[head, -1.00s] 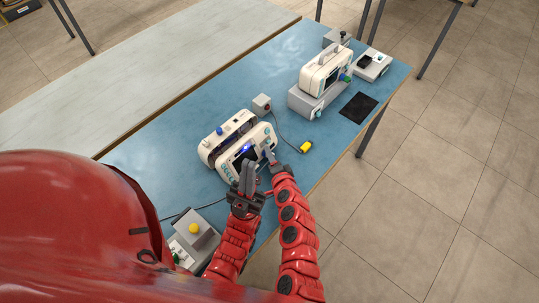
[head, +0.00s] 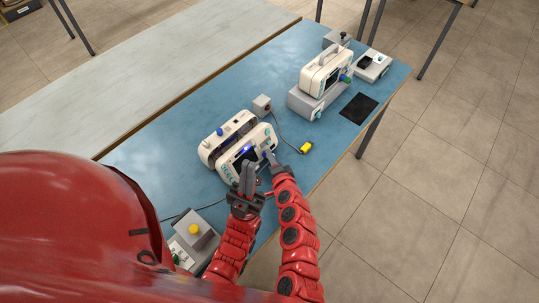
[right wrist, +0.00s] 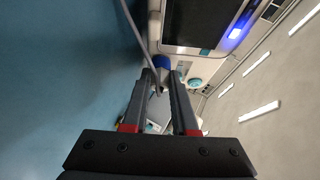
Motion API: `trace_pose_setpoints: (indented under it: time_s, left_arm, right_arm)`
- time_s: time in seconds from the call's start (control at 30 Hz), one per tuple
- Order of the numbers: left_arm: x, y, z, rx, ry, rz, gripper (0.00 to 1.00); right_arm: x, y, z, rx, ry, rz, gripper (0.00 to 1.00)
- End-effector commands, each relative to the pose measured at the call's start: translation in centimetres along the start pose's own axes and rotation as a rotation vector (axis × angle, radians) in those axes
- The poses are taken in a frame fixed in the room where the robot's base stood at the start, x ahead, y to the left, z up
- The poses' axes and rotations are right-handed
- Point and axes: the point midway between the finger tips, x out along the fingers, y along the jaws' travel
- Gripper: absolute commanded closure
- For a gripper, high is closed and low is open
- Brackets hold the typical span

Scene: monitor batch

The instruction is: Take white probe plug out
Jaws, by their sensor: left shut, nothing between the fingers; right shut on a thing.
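The near monitor (head: 262,137) is a cream box with a dark screen and a lit blue lamp, on the blue table. My right gripper (head: 269,156) is at the right end of its front face. In the right wrist view my right gripper (right wrist: 165,75) is shut on a small plug at the panel, beside a grey cable (right wrist: 137,32). A blue part (right wrist: 162,62) shows between the fingertips; the plug's own colour and whether it is still seated are hard to tell. My left gripper (head: 247,170) is shut and empty, in front of the screen.
A small grey box (head: 262,104) has a cable running to a yellow connector (head: 306,148). A second monitor (head: 326,70) stands on a grey box, beside a black pad (head: 358,108). A grey box with a yellow button (head: 194,229) is near me. The table between the monitors is mostly clear.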

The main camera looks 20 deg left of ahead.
Motion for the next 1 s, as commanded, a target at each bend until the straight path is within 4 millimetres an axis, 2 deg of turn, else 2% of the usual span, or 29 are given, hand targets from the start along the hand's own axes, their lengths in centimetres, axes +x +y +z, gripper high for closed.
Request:
trace_pose_setpoints:
  time_s: [0.27, 1.0]
  left_arm:
    - [0.0, 0.0, 0.0, 0.000, 0.000, 0.000, 1.00]
    - [0.0, 0.0, 0.0, 0.000, 0.000, 0.000, 1.00]
  right_arm:
    - [-0.4, 0.0, -0.3, 0.001, 0.002, 0.000, 1.00]
    - [-3.9, 0.0, -2.4, 0.001, 0.004, 0.000, 1.00]
